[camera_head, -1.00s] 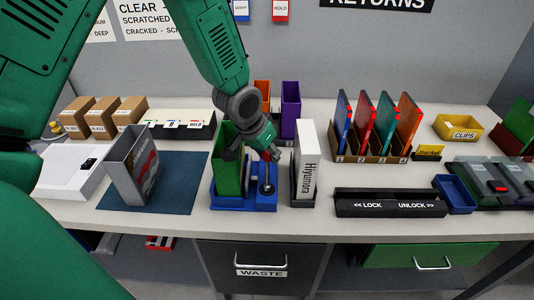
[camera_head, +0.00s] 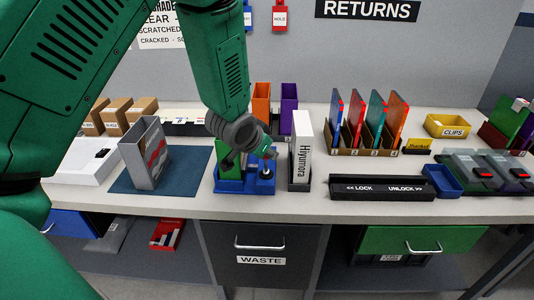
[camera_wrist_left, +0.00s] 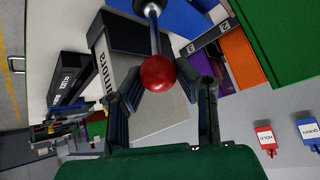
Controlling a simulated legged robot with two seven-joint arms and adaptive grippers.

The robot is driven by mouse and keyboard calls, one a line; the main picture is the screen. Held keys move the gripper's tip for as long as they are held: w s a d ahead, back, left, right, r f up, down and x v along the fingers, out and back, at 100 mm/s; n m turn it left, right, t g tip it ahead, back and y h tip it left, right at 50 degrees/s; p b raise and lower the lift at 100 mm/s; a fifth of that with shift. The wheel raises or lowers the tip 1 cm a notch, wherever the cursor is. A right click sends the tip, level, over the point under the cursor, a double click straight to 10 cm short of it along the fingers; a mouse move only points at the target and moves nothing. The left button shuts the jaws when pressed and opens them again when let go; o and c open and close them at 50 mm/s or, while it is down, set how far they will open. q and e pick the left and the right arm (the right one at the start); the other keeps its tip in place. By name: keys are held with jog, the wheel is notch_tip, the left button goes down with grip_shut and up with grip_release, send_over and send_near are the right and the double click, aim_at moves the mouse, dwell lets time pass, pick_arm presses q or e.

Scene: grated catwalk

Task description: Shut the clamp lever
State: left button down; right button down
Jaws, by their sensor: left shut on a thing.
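The clamp has a blue base (camera_head: 231,187) on the bench and holds a green case (camera_head: 229,157). Its lever is a thin metal rod with a red ball knob (camera_wrist_left: 157,73), seen close up in the left wrist view. The rod (camera_wrist_left: 153,32) runs from the ball to a dark pivot at the top of that view. My left gripper (camera_wrist_left: 160,82) is shut on the red ball, with one finger on each side. In the head view my left gripper (camera_head: 266,153) is over the clamp and hides part of the lever and case. My right gripper is not in view.
A white binder (camera_head: 302,140) stands close to the right of the clamp. A grey holder (camera_head: 135,160) stands on a blue mat to the left. Orange (camera_head: 261,98) and purple (camera_head: 289,98) bins are behind. A black LOCK/UNLOCK bar (camera_head: 381,188) lies farther right.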

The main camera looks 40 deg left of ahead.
pick_arm(q)
jog(key=shift+s+a+f, duration=0.4)
jog(key=shift+s, duration=0.1)
jog(key=shift+s+d+f, duration=0.25)
jog(key=shift+s+d, duration=0.2)
jog(key=shift+d, duration=0.3)
jog(key=shift+s, duration=0.1)
jog(key=shift+f, duration=0.1)
jog(key=c, duration=1.3)
grip_release()
jog(key=shift+o, duration=0.6)
jog(key=shift+s, duration=0.15)
jog(key=shift+r, duration=0.25)
